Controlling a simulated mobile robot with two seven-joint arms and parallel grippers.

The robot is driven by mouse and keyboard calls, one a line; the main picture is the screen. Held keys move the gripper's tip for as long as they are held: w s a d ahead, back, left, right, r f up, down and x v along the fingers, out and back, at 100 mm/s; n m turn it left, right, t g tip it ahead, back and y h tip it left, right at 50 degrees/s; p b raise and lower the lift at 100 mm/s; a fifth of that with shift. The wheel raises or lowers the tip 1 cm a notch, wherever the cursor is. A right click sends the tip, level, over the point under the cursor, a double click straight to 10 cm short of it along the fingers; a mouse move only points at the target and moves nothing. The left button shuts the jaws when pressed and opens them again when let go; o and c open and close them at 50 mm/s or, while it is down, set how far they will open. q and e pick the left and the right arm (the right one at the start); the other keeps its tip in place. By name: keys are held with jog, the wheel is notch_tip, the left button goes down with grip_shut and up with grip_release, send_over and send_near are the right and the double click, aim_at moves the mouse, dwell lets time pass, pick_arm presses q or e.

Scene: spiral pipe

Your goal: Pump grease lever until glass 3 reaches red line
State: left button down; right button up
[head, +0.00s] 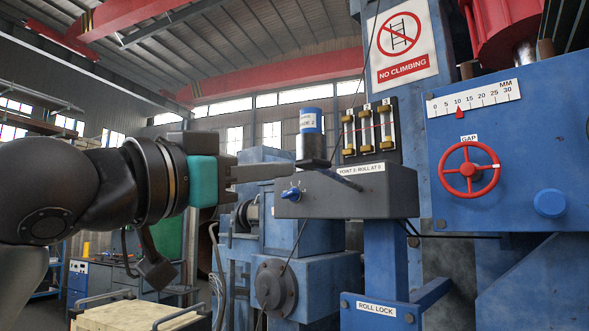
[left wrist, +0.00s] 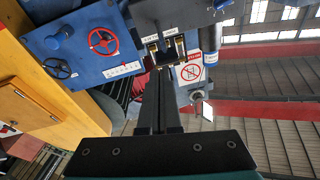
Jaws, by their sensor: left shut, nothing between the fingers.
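My left gripper (head: 284,171) comes in from the left, shut and empty. Its fingertips are at or close to the dark grease box (head: 350,196), below the blue-and-silver canister (head: 311,138); I cannot tell whether they touch. The left wrist view shows its two fingers together (left wrist: 160,75). Three sight glasses (head: 366,131) with pale fill stand on a black panel, crossed by a thin red line. My right gripper is out of view.
A blue knob (head: 291,193) sits on the box's left face. A red handwheel (head: 469,170) and a gap scale (head: 474,98) are on the blue machine at right. A no-climbing sign (head: 403,45) hangs above. A pale crate (head: 135,313) is at lower left.

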pick_arm(q)
jog(key=shift+v, duration=2.45)
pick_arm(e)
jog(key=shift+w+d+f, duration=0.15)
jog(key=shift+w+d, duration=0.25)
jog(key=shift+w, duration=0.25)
pick_arm(q)
jog(key=shift+r, duration=0.2)
